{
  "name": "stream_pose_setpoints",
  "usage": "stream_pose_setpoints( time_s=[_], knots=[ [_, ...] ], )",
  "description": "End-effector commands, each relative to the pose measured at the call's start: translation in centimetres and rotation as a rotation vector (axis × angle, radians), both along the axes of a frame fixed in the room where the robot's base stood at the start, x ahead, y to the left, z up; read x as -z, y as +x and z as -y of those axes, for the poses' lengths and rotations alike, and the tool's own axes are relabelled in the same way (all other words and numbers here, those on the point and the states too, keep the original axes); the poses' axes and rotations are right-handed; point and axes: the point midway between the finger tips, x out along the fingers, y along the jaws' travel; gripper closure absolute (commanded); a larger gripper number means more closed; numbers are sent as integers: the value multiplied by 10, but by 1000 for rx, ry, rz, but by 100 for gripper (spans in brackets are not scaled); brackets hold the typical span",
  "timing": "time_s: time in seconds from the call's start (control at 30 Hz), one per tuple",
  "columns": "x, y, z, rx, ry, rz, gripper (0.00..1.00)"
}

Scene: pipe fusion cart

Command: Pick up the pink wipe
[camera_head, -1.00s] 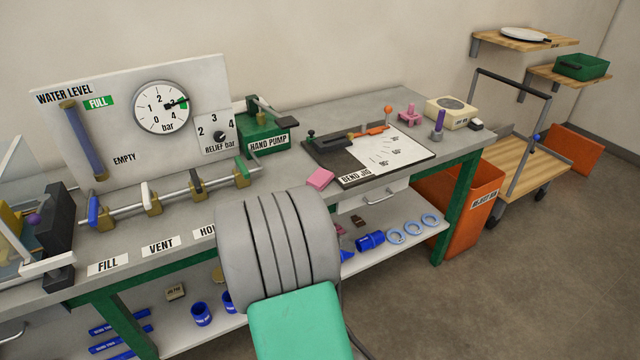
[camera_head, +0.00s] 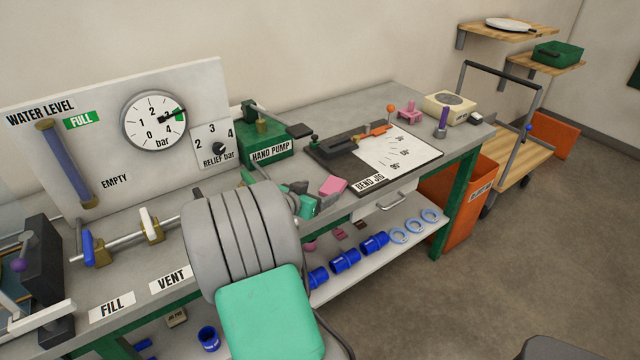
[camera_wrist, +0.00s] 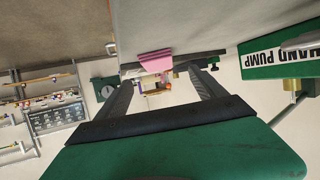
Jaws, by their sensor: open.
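The pink wipe (camera_head: 333,186) lies on the grey bench top, left of the bend jig and near the bench's front edge. It also shows in the wrist view (camera_wrist: 155,61), ahead of the fingertips and roughly between them. My gripper (camera_wrist: 160,77) is open, with its two dark fingers apart and nothing held. In the head view my gripper (camera_head: 316,202) is partly hidden behind my arm, just left of the wipe. I cannot tell whether a finger touches the wipe.
The bend jig board (camera_head: 402,160) is right of the wipe. The green hand pump (camera_head: 268,149) stands behind left. Valves (camera_head: 152,226) line the bench at left. Blue fittings (camera_head: 345,260) lie on the lower shelf. An orange bin (camera_head: 450,220) stands at the bench's right end.

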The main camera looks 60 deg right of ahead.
Motion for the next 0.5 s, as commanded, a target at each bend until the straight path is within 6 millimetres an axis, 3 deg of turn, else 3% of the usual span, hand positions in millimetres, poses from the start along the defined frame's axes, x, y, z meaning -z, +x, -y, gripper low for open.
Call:
stream_pose_setpoints(
  time_s=[0.4,0.5],
  knots=[
    [25,-7,61,6,2,-2,20],
    [28,-6,67,2,2,-1,20]
  ],
)
